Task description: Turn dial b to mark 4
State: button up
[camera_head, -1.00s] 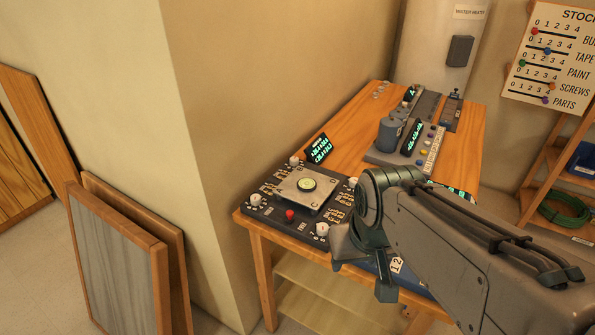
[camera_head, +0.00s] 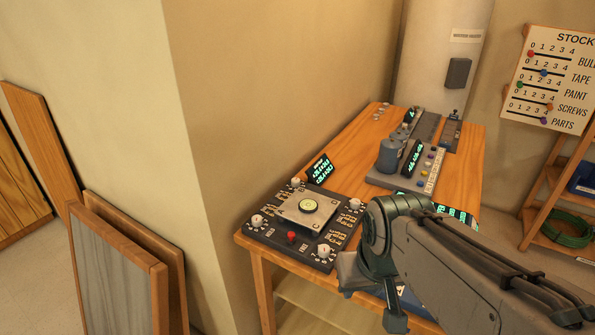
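A dark control panel (camera_head: 277,236) lies on the near left part of the wooden table. White knobs sit near its corners: far (camera_head: 295,182), left (camera_head: 257,220), right (camera_head: 354,204) and near (camera_head: 324,250). Their lettering is too small to read, so I cannot tell which is dial b or what mark it points to. A raised metal plate with a round yellow-green level (camera_head: 308,206) is in the panel's middle, with a red button (camera_head: 291,237) in front. My arm reaches in from the lower right, bent beside the panel's right side.
A small lit display (camera_head: 318,170) stands behind the panel. Another grey device (camera_head: 390,155) with colored buttons stands farther back on the table (camera_head: 350,149). A wall borders the table's left side. Framed boards (camera_head: 120,270) lean at the left. A shelf stands right.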

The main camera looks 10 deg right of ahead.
aim_at(296, 182)
jog(key=z, duration=0.05)
jog(key=k, duration=0.4)
jog(key=u, duration=0.65)
jog(key=i, duration=1)
jog(key=z, duration=0.3)
